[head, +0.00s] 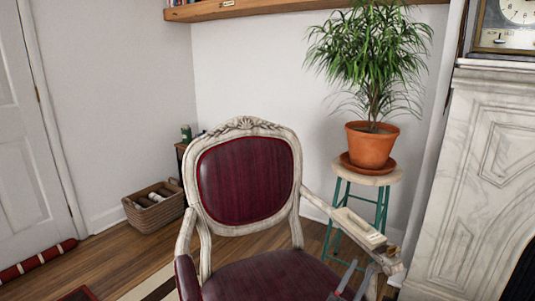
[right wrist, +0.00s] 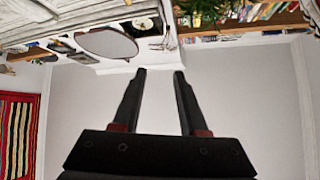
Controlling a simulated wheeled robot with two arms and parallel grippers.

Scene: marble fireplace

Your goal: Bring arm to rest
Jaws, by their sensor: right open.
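My right gripper (head: 346,279) shows at the bottom of the head view, in front of the chair's right armrest and partly cut off by the frame edge. In the right wrist view its two dark fingers (right wrist: 160,73) stand apart with nothing between them. My left gripper is not in view.
A carved chair (head: 245,180) with dark red upholstery stands close in front. A potted plant (head: 371,148) sits on a stool (head: 384,179) behind it, beside a marble fireplace (head: 470,190). A wicker basket (head: 153,209) is on the floor at left. A shelf (head: 225,8) runs above.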

